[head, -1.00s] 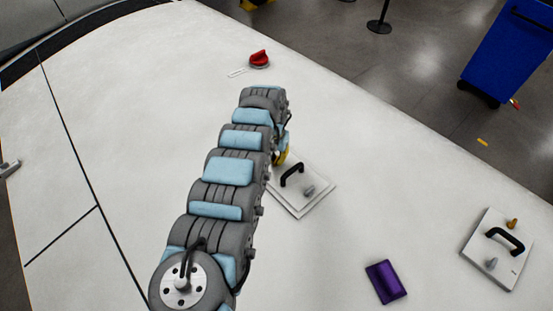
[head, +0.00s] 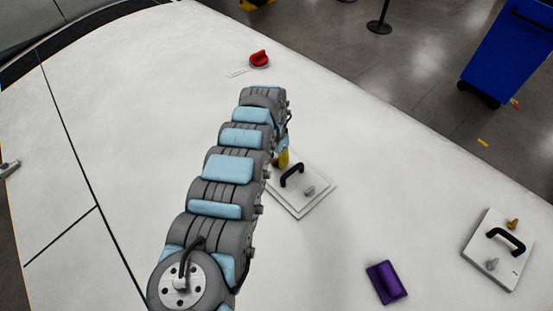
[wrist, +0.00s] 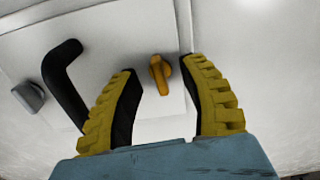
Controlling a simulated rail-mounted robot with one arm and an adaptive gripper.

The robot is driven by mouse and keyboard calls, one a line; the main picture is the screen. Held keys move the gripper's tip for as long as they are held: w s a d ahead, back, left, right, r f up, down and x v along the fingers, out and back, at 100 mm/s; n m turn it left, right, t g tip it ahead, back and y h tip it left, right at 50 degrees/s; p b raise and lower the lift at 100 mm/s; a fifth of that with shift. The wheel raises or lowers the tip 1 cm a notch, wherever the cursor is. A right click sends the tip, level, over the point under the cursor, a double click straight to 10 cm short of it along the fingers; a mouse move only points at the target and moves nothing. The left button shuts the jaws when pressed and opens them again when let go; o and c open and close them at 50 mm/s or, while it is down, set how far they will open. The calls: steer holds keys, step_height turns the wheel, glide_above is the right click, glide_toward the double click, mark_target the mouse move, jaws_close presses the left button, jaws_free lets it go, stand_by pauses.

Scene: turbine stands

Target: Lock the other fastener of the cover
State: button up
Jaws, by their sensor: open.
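The nearer cover (head: 300,208) is a pale square plate with a black handle (head: 292,173) and a grey fastener (head: 310,191). In the wrist view the handle (wrist: 66,85) is at left, with the grey fastener (wrist: 28,97) beyond it. An orange fastener (wrist: 159,75) stands on the plate (wrist: 110,42), its long side almost upright in the picture. My gripper (wrist: 160,66) is open, its yellow fingers on either side of the orange fastener, with gaps visible. In the head view my arm hides this fastener; a yellow finger (head: 282,159) shows at the cover's edge.
A second cover (head: 486,262) with a black handle, an orange fastener and a grey fastener lies at right. A purple block (head: 386,282) lies between the covers. A red knob (head: 259,58) sits at the back. The white surface around them is mostly clear.

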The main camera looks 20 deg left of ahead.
mark_target(276, 160)
steer(key=shift+r, duration=0.1)
steer(key=shift+w+a+r+p, duration=0.1)
steer(key=shift+r+p, duration=0.8)
steer(key=shift+r, duration=0.35)
steer(key=shift+a+r+p, duration=0.1)
steer(key=shift+r+p, duration=0.8)
steer(key=shift+r, duration=0.35)
steer(key=shift+f, duration=0.1)
